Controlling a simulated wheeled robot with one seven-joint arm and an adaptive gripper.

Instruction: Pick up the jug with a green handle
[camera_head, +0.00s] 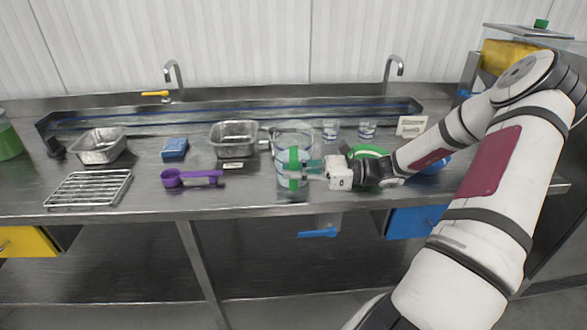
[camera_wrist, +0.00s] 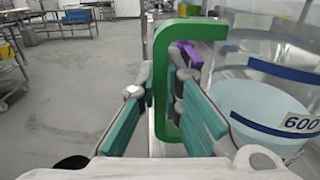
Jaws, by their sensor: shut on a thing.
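A clear jug (camera_head: 283,176) with a green handle (camera_head: 294,165) stands near the front edge of the steel counter (camera_head: 150,204). My gripper (camera_head: 308,170) reaches it from the right, and its fingers are at the handle. In the wrist view the green handle (camera_wrist: 161,85) stands upright between the teal finger pads, which are shut on it. The jug's clear wall (camera_wrist: 265,92) with blue bands and a "600" label fills the right side there. Whether the jug's base touches the counter is hard to tell.
A purple scoop (camera_head: 191,178), a wire rack (camera_head: 88,188), steel pans (camera_head: 99,147) (camera_head: 234,137) and a blue block (camera_head: 174,149) lie to the left. Small glasses (camera_head: 367,131) and a green-rimmed bowl (camera_head: 369,152) stand close behind my gripper. A trough (camera_head: 240,109) runs along the back.

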